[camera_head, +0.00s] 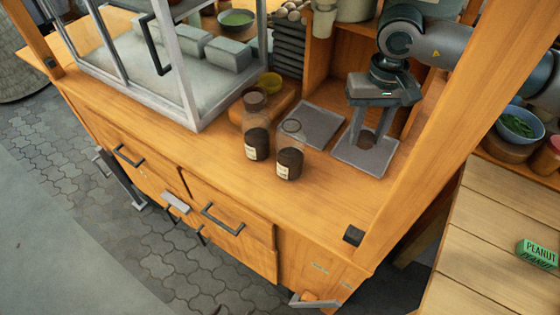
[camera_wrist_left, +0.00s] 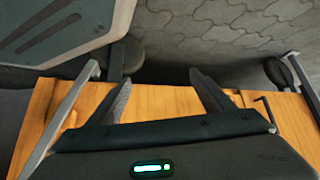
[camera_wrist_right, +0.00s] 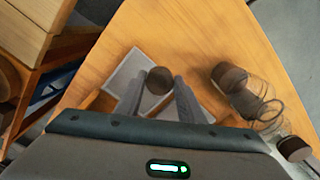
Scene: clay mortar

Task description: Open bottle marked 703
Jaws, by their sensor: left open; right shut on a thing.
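Two glass bottles with dark contents and pale labels stand upright on the wooden counter: a rear left bottle (camera_head: 256,143) and a front right bottle (camera_head: 289,163). Their label numbers are too small to read. In the right wrist view a bottle's dark contents (camera_wrist_right: 232,78) and clear glass show at the right. The front bottle shows no stopper. My right gripper (camera_head: 367,138) is right of the bottles, shut on a round brown stopper (camera_wrist_right: 159,80) over a grey square plate (camera_head: 365,158). My left gripper (camera_wrist_left: 160,80) is open and empty, away from the bottles.
A glass-sided case (camera_head: 195,75) stands left of the bottles. Another grey plate (camera_head: 318,122) lies behind them. A wooden post rises at the right. The counter's front strip is clear.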

